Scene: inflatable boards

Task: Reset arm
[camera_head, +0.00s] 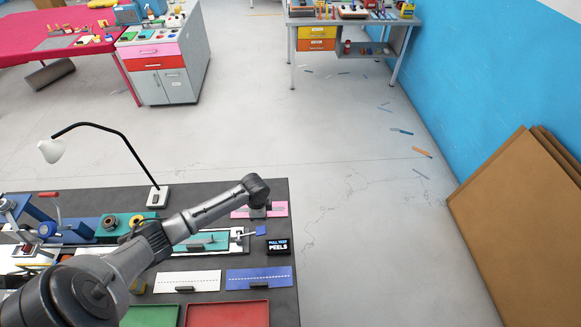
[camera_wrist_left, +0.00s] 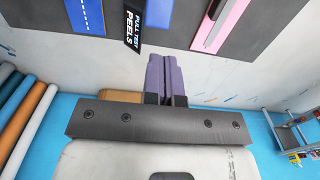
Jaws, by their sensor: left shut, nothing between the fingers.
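My left arm reaches in from the lower left across the workbench (camera_head: 290,300), with its wrist bent above the bench's right part. In the wrist view, the purple fingers of my left gripper (camera_wrist_left: 165,58) are shut together with nothing between them. In that view the bench edge lies past the fingertips, with a "PULL TEST PEELS" block (camera_wrist_left: 150,20) and a pink board (camera_wrist_left: 228,22). The same block (camera_head: 279,246) and pink board (camera_head: 275,209) show in the head view, close to the wrist. My right gripper is in neither view.
A blue dashed strip (camera_head: 258,278), a white dashed strip (camera_head: 187,281), a red tray (camera_head: 228,314) and a green tray (camera_head: 150,316) lie near the bench front. A lamp (camera_head: 125,150) stands behind. Brown panels (camera_head: 520,230) lean at right; the floor between is mostly clear.

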